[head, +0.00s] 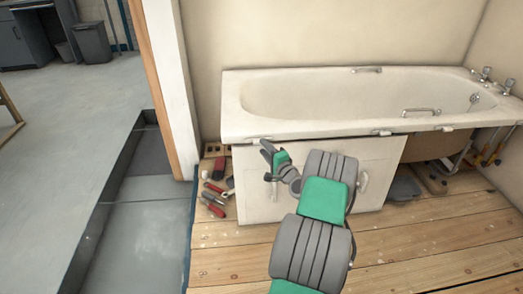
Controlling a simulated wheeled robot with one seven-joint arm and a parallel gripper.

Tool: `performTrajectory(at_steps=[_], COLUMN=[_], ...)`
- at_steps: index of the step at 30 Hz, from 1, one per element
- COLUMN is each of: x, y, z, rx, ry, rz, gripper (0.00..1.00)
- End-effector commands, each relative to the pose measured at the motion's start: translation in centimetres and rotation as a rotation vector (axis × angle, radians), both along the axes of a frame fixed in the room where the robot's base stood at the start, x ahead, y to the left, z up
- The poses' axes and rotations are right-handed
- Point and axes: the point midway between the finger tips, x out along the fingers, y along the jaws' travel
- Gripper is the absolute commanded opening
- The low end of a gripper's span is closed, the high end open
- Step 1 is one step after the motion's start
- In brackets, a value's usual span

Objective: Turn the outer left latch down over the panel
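The white panel (255,196) stands upright under the left part of the bath's front edge. A handle (362,181) is on its right part. A small pale latch (254,140) shows under the bath rim at the panel's upper left, partly hidden by my gripper; I cannot tell which way it is turned. Another latch (382,133) is under the rim near the panel's upper right. My gripper (267,161) is in front of the panel's upper left, just below and right of the left latch. Its fingers look spread with nothing between them. Contact with the latch cannot be made out.
The white bath (350,95) stands against the back wall. Several hand tools (215,192) lie on the wooden floor left of the panel. A white door post (178,90) rises at the left. Right of the panel, the space under the bath is open, with pipes and a grey tray (404,189).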

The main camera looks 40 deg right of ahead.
Motion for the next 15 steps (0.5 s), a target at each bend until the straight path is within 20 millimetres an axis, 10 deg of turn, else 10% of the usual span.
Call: performTrajectory(at_steps=[15], x=[3.1], y=[-0.6], z=[0.0], rx=[-0.002], ry=[0.001], rz=[0.001], gripper=[0.33])
